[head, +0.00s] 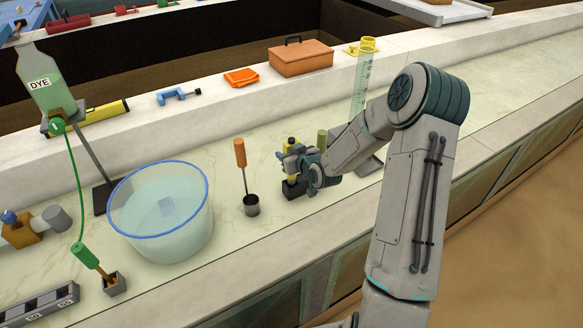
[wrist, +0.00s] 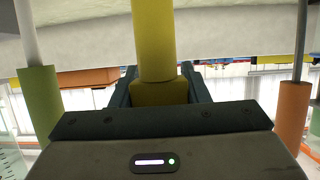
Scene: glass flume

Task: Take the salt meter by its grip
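A yellow-handled upright tool (head: 291,144) stands at a dark block (head: 294,188) on the bench. Its yellow grip (wrist: 153,40) fills the middle of the wrist view. No label on it is readable, so I cannot confirm that it is the salt meter. My gripper (head: 296,164) is at this tool, with the dark fingers (wrist: 160,84) on either side of the yellow grip. I cannot tell whether they press on it. An orange-handled tool (head: 240,153) stands in a dark cup to the left; its handle shows at right in the wrist view (wrist: 293,112). A green handle (head: 322,139) stands close right.
A clear basin of water (head: 160,238) stands left of the tools. The dye bottle (head: 43,82) hangs on a stand behind it. A tall measuring cylinder (head: 362,85) stands behind my arm. An orange box (head: 300,58) sits on the ledge. The bench at right is clear.

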